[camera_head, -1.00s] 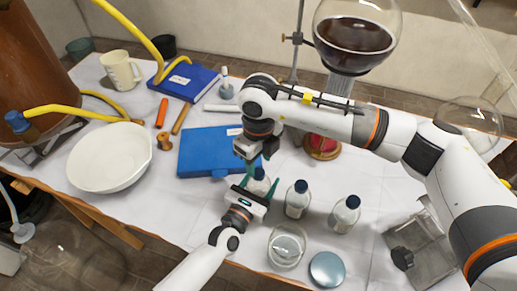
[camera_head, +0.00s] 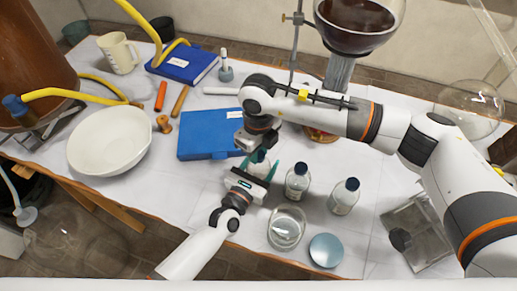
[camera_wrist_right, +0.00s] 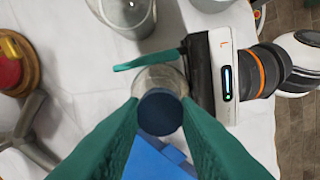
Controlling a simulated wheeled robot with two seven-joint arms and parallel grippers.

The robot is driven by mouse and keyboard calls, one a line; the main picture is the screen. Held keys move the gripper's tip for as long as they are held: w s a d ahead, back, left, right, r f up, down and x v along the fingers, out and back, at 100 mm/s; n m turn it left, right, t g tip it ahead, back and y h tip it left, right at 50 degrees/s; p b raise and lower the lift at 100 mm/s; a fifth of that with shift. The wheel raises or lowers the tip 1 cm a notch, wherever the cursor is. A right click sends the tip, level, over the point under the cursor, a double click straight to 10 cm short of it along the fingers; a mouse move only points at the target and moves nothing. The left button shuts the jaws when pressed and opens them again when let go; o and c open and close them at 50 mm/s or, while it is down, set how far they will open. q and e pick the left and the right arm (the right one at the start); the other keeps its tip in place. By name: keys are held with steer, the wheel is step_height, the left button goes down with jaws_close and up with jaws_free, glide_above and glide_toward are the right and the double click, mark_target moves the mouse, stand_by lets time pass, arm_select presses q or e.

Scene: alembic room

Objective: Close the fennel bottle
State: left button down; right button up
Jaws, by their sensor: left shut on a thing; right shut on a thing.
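A clear bottle (camera_head: 260,163) stands upright between the green fingers of my left gripper (camera_head: 259,170), which is shut around it. In the right wrist view, the bottle's glass (camera_wrist_right: 160,77) shows just behind a dark blue cap (camera_wrist_right: 160,113). My right gripper (camera_wrist_right: 160,115) is shut on this cap, one green finger on each side. The cap lines up with the bottle top; I cannot tell whether it is seated. In the head view my right gripper (camera_head: 257,148) is directly above the bottle and hides the cap. No label is readable.
Two blue-capped bottles (camera_head: 297,182) (camera_head: 343,198) stand close to the right. A glass dish (camera_head: 286,228) and a blue-grey disc (camera_head: 326,250) lie in front. A blue case (camera_head: 208,134) is behind left, a white bowl (camera_head: 110,142) farther left. A dark-filled flask (camera_head: 355,20) is behind.

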jaws_close()
steer(key=o, duration=1.1)
jaws_free()
steer(key=shift+o, duration=0.2)
step_height(320, 180, up, 12)
arm_select(q)
steer(key=shift+c, duration=1.5)
jaws_free()
